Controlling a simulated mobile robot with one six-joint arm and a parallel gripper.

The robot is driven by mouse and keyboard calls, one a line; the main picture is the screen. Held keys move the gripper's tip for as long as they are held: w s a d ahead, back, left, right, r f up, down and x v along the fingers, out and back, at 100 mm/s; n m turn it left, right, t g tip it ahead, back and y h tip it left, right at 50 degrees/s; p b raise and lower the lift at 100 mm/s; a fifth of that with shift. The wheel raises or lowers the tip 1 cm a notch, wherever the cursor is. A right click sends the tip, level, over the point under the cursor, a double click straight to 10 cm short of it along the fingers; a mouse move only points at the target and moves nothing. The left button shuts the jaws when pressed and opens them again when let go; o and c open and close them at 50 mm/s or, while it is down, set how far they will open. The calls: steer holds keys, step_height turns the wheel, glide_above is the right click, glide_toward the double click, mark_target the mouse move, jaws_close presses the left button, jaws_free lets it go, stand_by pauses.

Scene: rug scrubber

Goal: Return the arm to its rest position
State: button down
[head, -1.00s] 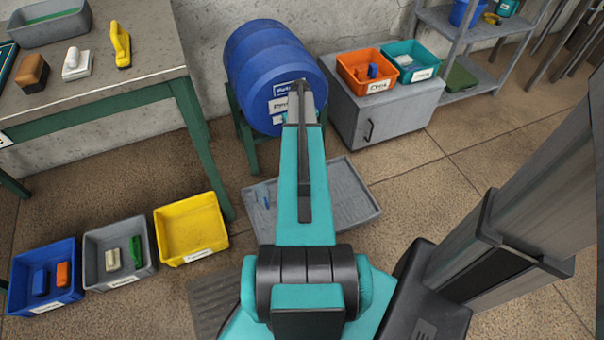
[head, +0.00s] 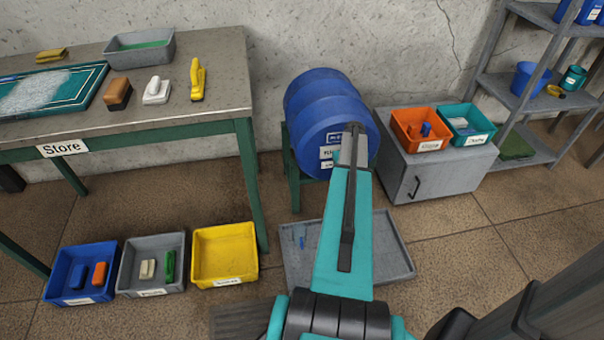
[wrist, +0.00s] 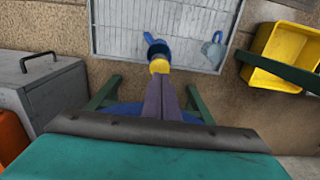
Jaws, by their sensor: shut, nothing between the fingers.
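My teal arm (head: 342,230) reaches forward over the grey floor tray, its far end in front of the blue barrel (head: 310,85). In the wrist view my gripper (wrist: 160,80) shows as two grey fingers side by side, shut and empty. Just beyond the fingertips is a blue part with a yellow collar (wrist: 158,66), perhaps a tap on the barrel; I cannot tell whether the fingers touch it. In the head view the arm hides the fingertips.
The grey tray (head: 395,262) holds a small blue item (head: 300,237). Blue, grey and yellow bins (head: 225,235) stand at left below the table (head: 225,85). A grey cabinet (head: 440,170) carries orange and teal bins. Shelves (head: 510,90) stand at the right.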

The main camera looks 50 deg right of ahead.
steer(key=w+a+f+n+g, duration=0.15)
steer(key=a+f, duration=0.25)
steer(key=a, duration=0.7)
steer(key=w+a+f+n, duration=0.15)
steer(key=a+f, duration=0.25)
steer(key=a, duration=0.7)
steer(key=w+a+f, duration=0.3)
steer(key=a, duration=0.8)
steer(key=s+a+f+n+g, duration=0.25)
steer(key=s+a, duration=0.55)
steer(key=a, duration=0.5)
steer(key=s+a+f+n+g, duration=0.1)
steer(key=s+a+f+n, duration=0.15)
steer(key=s+a, duration=0.75)
step_height(320, 180, up, 12)
steer(key=a+p, duration=0.3)
steer(key=p, duration=0.9)
steer(key=shift+w+r+m, duration=0.2)
steer(key=shift+r+m, duration=0.05)
steer(key=shift+m, duration=0.15)
steer(key=shift+d, duration=0.1)
